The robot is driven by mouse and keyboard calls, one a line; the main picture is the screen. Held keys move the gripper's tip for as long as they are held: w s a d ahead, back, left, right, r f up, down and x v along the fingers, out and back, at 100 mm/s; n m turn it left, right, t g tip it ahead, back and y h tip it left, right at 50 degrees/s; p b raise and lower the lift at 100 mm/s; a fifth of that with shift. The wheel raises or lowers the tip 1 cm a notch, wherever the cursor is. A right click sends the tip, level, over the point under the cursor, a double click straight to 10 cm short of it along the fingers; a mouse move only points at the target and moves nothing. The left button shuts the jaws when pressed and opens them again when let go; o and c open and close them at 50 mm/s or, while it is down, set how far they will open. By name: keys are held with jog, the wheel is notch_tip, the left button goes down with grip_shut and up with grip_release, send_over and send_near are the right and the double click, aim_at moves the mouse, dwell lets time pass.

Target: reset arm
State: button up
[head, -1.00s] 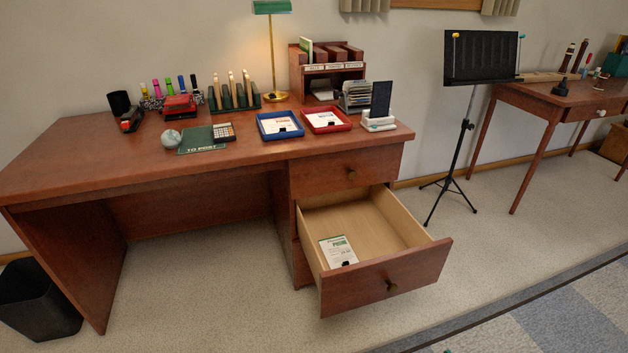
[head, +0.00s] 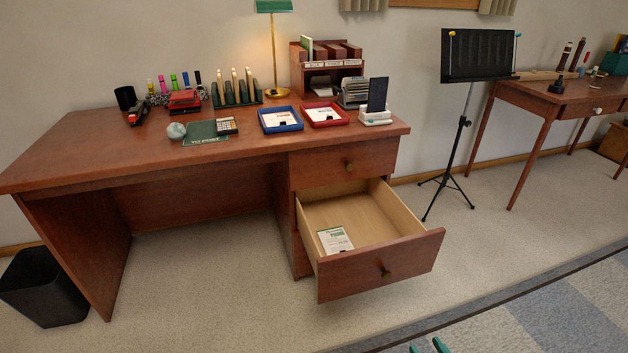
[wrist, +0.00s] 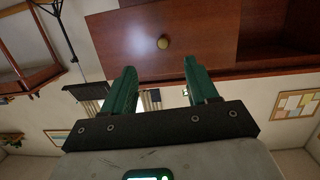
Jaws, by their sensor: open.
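My gripper (head: 429,346) shows at the bottom edge of the head view as two green fingertips, low in front of the desk and apart from it. In the wrist view my gripper (wrist: 160,85) has its two green fingers spread wide with nothing between them. A reddish wooden drawer front with a round brass knob (wrist: 162,43) lies beyond the fingers there. In the head view the desk's lower drawer (head: 385,268) stands pulled out, with a white and green paper (head: 335,240) inside.
The desk (head: 70,150) carries a blue tray (head: 281,127), a red tray (head: 326,122) and other items. A black bin (head: 45,285) stands at the left. A music stand (head: 462,125) stands right of the desk. The floor (head: 500,250) in front is clear.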

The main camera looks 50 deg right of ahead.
jog(key=w+a+r+n+g+y, duration=0.2)
jog(key=w+a+g+y, duration=0.2)
jog(key=w+a+g, duration=0.4)
jog(key=s+a+r+n+g+y, duration=0.2)
jog(key=a+r, duration=0.2)
jog(key=a, duration=0.3)
jog(key=s+a+r+n+g+y, duration=0.2)
jog(key=a+r+y, duration=0.1)
jog(key=a, duration=0.3)
notch_tip(320, 180, up, 22)
jog(key=p, duration=2.2)
jog(key=shift+s+r, duration=0.25)
jog(key=shift+s, duration=0.05)
